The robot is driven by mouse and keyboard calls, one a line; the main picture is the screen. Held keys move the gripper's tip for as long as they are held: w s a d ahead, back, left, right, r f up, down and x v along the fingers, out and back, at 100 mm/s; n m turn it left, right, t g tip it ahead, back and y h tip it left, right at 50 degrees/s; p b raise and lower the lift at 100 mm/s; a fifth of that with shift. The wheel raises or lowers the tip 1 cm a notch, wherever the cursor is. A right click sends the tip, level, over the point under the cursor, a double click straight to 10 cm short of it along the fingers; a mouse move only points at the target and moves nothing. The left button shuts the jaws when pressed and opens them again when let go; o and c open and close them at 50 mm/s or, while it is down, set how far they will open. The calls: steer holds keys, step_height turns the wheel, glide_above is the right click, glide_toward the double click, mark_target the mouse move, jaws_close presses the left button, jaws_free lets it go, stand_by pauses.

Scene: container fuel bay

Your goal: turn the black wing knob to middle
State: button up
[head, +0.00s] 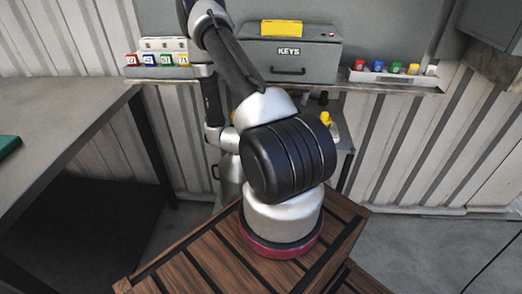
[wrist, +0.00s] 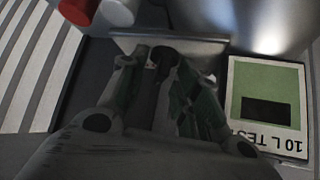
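In the wrist view, my gripper (wrist: 162,62) points at a shaded part of the metal equipment. Its two fingers stand apart. A small dark shape, which looks like the black wing knob (wrist: 161,56), lies between the fingertips. Shadow hides its wing direction, and I cannot tell whether the fingers touch it. In the head view my own arm covers the gripper and the knob.
A label reading "10 L TEST" (wrist: 243,137) is right of the fingers. A red part (wrist: 78,10) is at the upper left. A KEYS box (head: 290,60), coloured tags (head: 158,59) and a tray (head: 392,78) line the back shelf. A grey table (head: 60,125) is left.

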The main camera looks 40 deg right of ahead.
steer(key=c, duration=0.7)
steer(key=shift+s+d+n+t+y, duration=0.15)
steer(key=shift+n+t+y, duration=0.15)
steer(key=shift+n+t, duration=0.8)
steer(key=shift+n, duration=0.4)
steer(key=o, duration=0.7)
steer(key=shift+r, duration=0.1)
steer(key=v, duration=0.7)
steer(key=shift+r, duration=0.15)
